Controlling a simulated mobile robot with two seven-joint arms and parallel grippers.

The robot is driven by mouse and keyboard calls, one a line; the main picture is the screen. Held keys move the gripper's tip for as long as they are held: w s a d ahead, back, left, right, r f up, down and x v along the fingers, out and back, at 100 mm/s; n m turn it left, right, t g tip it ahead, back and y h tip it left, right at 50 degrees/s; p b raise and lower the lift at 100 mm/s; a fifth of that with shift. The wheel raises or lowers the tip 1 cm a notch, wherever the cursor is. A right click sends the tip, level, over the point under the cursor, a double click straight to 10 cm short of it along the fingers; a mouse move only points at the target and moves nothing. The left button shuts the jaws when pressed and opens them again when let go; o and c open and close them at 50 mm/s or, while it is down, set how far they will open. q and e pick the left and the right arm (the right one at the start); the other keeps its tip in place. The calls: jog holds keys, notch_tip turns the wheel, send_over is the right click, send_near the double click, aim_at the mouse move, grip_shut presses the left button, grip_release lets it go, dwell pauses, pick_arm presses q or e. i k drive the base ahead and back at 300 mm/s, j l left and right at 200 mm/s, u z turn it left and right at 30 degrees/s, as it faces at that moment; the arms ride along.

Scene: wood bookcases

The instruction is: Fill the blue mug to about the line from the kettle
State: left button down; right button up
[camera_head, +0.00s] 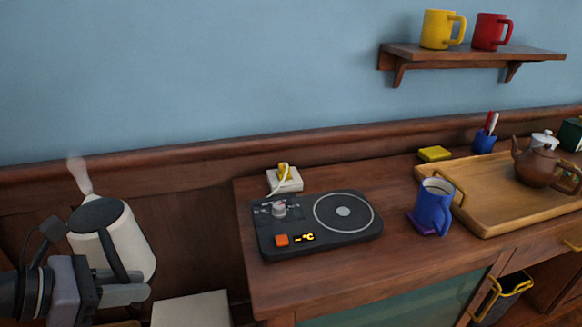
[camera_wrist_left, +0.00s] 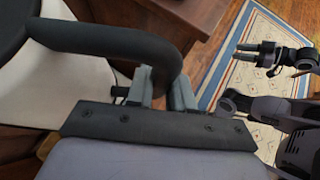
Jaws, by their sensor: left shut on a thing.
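The white kettle (camera_head: 135,240) with a dark lid is at the lower left in the head view, with a wisp of steam above it. My left gripper (camera_head: 125,291) is shut on its black handle; the handle (camera_wrist_left: 110,42) and my left gripper (camera_wrist_left: 160,88) also show in the left wrist view. The kettle is held left of the cabinet top. The blue mug (camera_head: 432,208) stands upright on a purple coaster (camera_head: 421,224), right of the dark kettle base. Its line and its inside level cannot be made out. My right gripper (camera_wrist_left: 258,52) shows small in the left wrist view; its opening is unclear.
The dark base (camera_head: 345,236) with an orange button lies between kettle and mug. A wooden tray (camera_head: 490,224) with a brown teapot (camera_head: 538,165) is right of the mug. A white socket (camera_head: 285,180) is behind the base. Yellow and red mugs (camera_head: 489,32) stand on a shelf.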

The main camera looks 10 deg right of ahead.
aim_at(435, 196)
jog(key=l+u, duration=0.1)
jog(key=u, duration=0.35)
jog(key=k+l+u, duration=0.1)
jog(key=u, duration=0.35)
jog(key=l+u, duration=0.1)
jog(key=u, duration=0.35)
jog(key=k+u, duration=0.15)
jog(key=u, duration=0.3)
jog(key=k+u, duration=0.1)
jog(key=u, duration=0.3)
jog(key=k+l+u, duration=0.1)
jog(key=u, duration=0.2)
jog(key=k+u, duration=0.25)
jog(key=k+l, duration=0.1)
jog(key=k, duration=0.35)
jog(key=k+z, duration=0.15)
jog(key=z, duration=0.15)
jog(key=k+z, duration=0.45)
jog(key=z, duration=1.3)
